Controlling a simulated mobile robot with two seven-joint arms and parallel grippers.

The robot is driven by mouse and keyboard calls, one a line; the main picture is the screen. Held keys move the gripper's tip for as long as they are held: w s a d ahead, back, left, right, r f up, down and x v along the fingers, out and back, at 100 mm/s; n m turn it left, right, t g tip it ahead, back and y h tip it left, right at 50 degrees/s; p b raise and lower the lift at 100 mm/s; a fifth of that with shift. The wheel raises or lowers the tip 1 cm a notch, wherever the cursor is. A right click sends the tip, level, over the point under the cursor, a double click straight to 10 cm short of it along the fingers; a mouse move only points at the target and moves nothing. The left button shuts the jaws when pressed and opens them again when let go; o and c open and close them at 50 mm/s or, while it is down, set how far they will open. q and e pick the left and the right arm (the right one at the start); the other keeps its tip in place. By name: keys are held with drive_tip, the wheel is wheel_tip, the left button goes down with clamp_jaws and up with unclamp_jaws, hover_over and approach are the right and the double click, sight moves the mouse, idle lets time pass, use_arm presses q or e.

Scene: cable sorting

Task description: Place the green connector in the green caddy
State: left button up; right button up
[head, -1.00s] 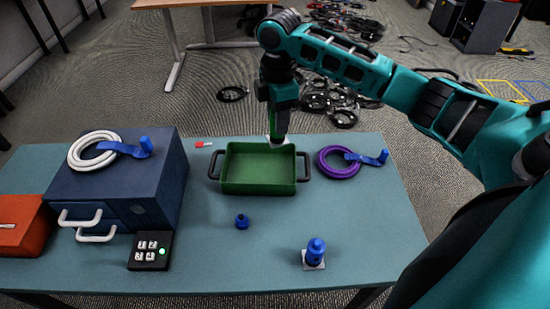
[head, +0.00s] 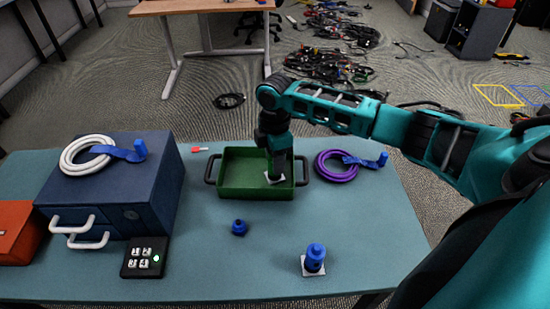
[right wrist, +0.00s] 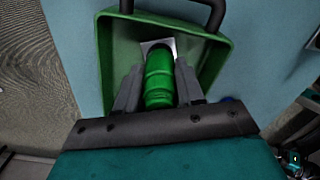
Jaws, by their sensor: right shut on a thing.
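The green caddy (head: 235,191), an open tray with dark handles at both ends, stands on the table. It also shows in the right wrist view (right wrist: 108,48). My right gripper (head: 277,167) reaches down over the right part of the caddy. In the right wrist view, its grey fingers (right wrist: 158,85) are shut on the sides of the green connector (right wrist: 158,66). A white square plate (head: 274,179) shows at the connector's lower end, inside the caddy's outline. I cannot tell whether it touches the caddy floor. The gripper hides most of the connector in the head view. My left gripper is not in view.
A purple cable coil (head: 335,168) lies right of the caddy. A blue connector on a white plate (head: 314,258) and a small blue piece (head: 239,228) stand in front. A blue drawer box (head: 110,190) with a white coil (head: 85,152) stands left, beside a keypad (head: 145,258).

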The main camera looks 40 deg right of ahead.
drive_tip(key=shift+f, duration=0.1)
drive_tip(key=o, duration=0.9)
drive_tip(key=shift+o, duration=1.2)
wheel_tip(320, 180, up, 11)
drive_tip(key=shift+f+p, duration=0.1)
drive_tip(key=shift+p, duration=0.8)
drive_tip(key=shift+r, duration=0.75)
